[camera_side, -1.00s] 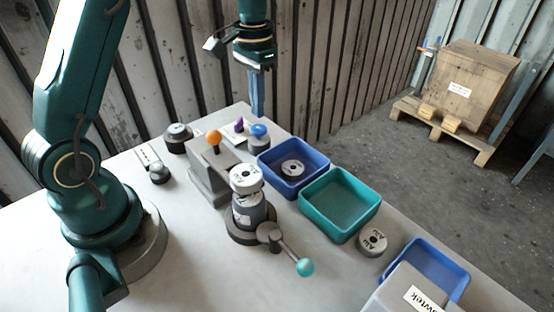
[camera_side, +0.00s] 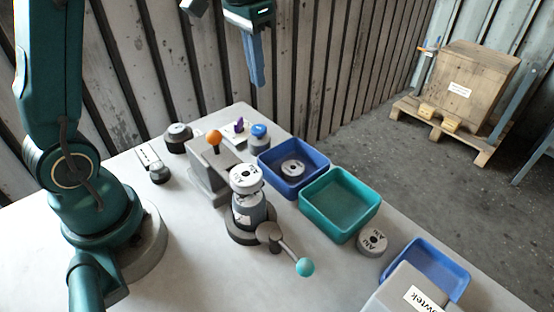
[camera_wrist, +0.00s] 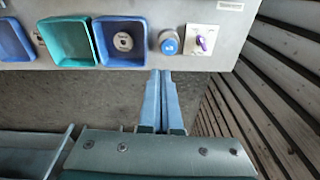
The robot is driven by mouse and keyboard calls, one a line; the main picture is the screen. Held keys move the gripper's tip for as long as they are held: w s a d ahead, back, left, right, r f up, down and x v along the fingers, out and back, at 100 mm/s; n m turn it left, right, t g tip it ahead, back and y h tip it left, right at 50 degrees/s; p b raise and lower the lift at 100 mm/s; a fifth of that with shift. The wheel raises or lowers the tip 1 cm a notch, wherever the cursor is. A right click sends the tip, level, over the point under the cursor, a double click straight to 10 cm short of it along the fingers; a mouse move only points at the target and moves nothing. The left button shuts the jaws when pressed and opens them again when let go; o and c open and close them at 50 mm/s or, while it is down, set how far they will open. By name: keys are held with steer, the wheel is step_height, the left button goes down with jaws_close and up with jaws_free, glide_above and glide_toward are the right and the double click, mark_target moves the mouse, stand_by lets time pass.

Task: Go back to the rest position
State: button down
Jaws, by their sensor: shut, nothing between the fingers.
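My gripper (camera_side: 258,78) hangs in the air at the top of the side view, above and behind the far end of the table. Its blue fingers point down, are shut together and hold nothing. In the wrist view the shut fingers (camera_wrist: 160,76) point toward the table edge, near the blue bin (camera_wrist: 139,60) and the blue-topped part (camera_wrist: 169,42). The fingers touch nothing in the side view.
On the table are a blue bin (camera_side: 265,160) with a grey ring part (camera_side: 292,169) inside, an empty teal bin (camera_side: 310,207), and another blue bin (camera_side: 455,272). A fixture (camera_side: 247,208) with a teal-knobbed lever stands mid-table. A ribbed wall (camera_side: 340,60) rises behind.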

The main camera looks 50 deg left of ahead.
steer(key=s+d+r+t, duration=0.3)
steer(key=s+d, duration=0.2)
steer(key=s, duration=0.5)
steer(key=s+d+f+t, duration=0.1)
steer(key=s+f, duration=0.4)
steer(key=shift+n, duration=0.3)
steer(key=shift+s, duration=0.1)
